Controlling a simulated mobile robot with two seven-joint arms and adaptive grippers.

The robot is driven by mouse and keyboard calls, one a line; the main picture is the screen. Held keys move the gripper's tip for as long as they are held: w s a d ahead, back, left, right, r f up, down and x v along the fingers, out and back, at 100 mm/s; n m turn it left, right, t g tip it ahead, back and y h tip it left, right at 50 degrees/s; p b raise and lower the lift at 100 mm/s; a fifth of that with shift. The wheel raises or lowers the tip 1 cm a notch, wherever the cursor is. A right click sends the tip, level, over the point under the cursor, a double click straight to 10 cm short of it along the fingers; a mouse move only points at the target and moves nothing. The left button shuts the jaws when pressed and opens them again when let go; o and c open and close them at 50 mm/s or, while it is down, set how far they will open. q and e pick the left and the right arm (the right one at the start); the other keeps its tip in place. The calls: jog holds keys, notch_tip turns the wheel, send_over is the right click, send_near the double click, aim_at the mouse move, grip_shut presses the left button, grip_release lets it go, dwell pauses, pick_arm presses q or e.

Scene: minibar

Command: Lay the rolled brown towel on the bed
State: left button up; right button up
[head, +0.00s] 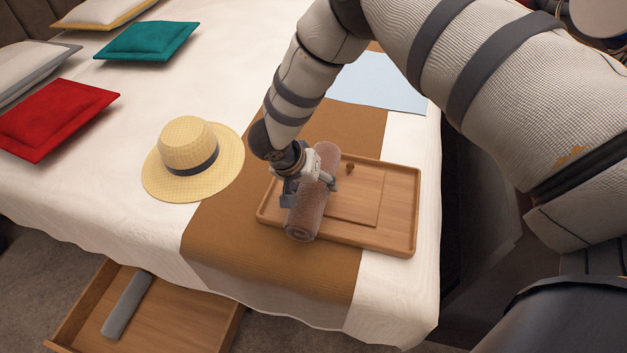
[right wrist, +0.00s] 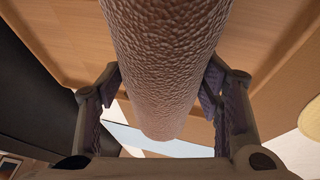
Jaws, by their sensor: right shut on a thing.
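The rolled brown towel (head: 312,197) is at the left part of the wooden tray (head: 404,215), on the bed (head: 100,195). My right gripper (head: 310,188) is shut on the towel near its middle. In the right wrist view the towel (right wrist: 162,75) runs between the two fingers of the right gripper (right wrist: 163,95). Whether the towel touches the tray floor or hangs just above it I cannot tell. My left gripper is not in view.
A straw hat (head: 190,150) lies left of the tray on the bed. A brown runner (head: 230,230) crosses under the tray. Red (head: 58,115) and teal (head: 147,41) cushions lie at the upper left. White bedding left of the hat is clear.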

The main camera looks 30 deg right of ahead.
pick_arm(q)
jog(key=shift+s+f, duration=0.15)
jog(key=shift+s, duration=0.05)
pick_arm(e)
jog(key=shift+f, duration=0.3)
jog(key=o, duration=1.3)
jog(key=shift+r, duration=0.35)
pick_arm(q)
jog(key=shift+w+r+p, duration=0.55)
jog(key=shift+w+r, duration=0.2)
pick_arm(e)
jog(key=v, duration=1.2)
jog(key=shift+r, duration=0.35)
